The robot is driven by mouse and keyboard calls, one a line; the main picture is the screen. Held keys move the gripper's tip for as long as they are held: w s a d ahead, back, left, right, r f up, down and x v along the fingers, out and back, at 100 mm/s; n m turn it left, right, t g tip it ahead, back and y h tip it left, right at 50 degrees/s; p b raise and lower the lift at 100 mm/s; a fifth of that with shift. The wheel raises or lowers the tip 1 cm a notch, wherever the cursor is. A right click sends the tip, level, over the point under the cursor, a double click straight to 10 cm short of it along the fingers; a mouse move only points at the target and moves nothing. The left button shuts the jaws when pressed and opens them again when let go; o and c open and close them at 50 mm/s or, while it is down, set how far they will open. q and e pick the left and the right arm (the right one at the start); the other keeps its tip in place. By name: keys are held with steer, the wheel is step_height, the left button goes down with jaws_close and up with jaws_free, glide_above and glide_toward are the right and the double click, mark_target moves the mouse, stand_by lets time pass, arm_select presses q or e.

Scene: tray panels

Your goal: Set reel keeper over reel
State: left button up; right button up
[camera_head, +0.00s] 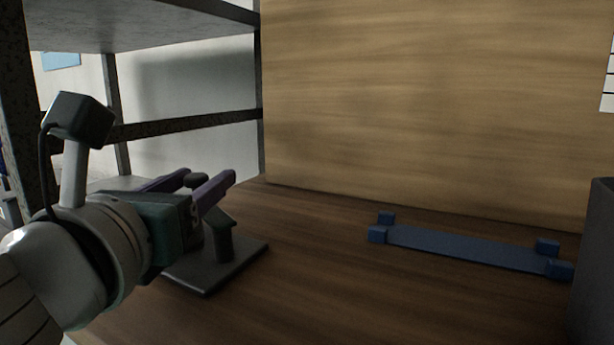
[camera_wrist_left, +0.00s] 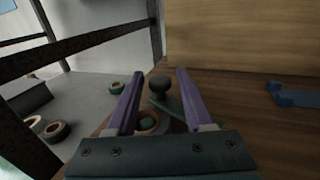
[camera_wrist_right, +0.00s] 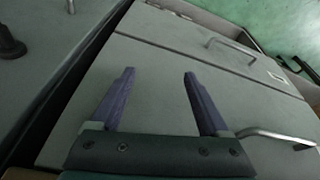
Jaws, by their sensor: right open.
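A dark stand with a flat base (camera_head: 228,270) and a short post stands on the wooden top. In the left wrist view, a tan ring that looks like the reel (camera_wrist_left: 149,121) sits low between my fingers, partly hidden by the gripper. A dark round knob (camera_wrist_left: 160,87) on a short stem, with a thin greenish bar near it, is probably the keeper; how they join is unclear. The knob also shows in the head view (camera_head: 196,180). My left gripper (camera_head: 209,174) is open around the knob, with gaps on both sides. My right gripper (camera_wrist_right: 158,73) is open and empty.
A blue panel (camera_head: 450,243) with raised corner blocks lies on the wooden top at right. A wooden board (camera_head: 430,95) stands behind. Several rolls (camera_wrist_left: 57,131) lie on a grey surface at left. A grey cabinet with handles (camera_wrist_right: 275,136) lies before my right gripper.

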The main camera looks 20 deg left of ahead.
arm_select(q)
jaws_close()
stand_by(1.1)
